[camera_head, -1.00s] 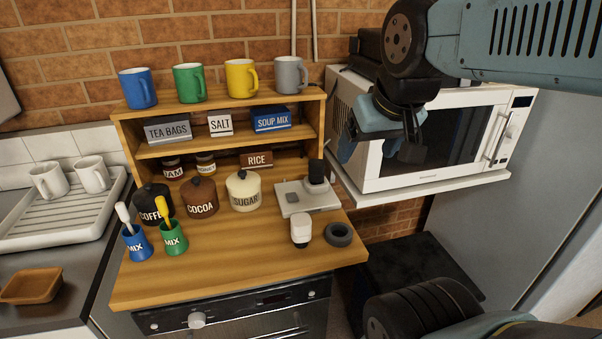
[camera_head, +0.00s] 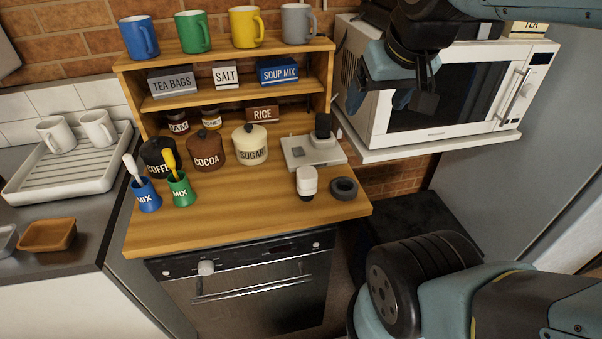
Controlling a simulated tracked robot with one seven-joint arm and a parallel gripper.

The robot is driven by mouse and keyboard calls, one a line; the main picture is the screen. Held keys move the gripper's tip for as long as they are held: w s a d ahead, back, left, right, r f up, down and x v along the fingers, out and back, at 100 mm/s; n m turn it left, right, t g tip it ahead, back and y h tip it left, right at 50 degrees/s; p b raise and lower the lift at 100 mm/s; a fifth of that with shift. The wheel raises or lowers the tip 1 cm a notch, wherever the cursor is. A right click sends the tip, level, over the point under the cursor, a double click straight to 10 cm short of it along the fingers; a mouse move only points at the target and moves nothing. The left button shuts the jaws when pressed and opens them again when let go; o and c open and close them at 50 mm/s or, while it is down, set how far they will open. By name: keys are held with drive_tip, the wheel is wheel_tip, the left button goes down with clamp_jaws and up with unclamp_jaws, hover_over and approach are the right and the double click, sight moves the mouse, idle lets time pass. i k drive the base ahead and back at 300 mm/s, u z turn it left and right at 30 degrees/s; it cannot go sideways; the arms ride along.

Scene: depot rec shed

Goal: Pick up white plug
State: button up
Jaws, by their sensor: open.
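The white plug (camera_head: 307,180) stands upright near the front right of the wooden counter. It is a small white block with a dark lower end. My gripper (camera_head: 393,98) is open and empty, up and to the right of the plug, in front of the microwave, with its fingers pointing down. It is well apart from the plug, and nothing covers the plug.
A dark ring (camera_head: 343,188) lies just right of the plug. A pale flat device (camera_head: 312,152) with a black block (camera_head: 323,126) is behind it. The sugar jar (camera_head: 250,145) stands to the left. The microwave (camera_head: 440,105) is on the right. The counter's front middle is clear.

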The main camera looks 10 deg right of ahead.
sight(307, 176)
drive_tip(key=k, duration=0.5)
drive_tip(key=u, duration=1.35)
drive_tip(key=i, duration=0.1)
drive_tip(key=z, duration=2.85)
drive_tip(key=k, duration=1.1)
drive_tip(key=u, duration=0.4)
drive_tip(key=i, duration=1)
drive_tip(key=u, duration=0.05)
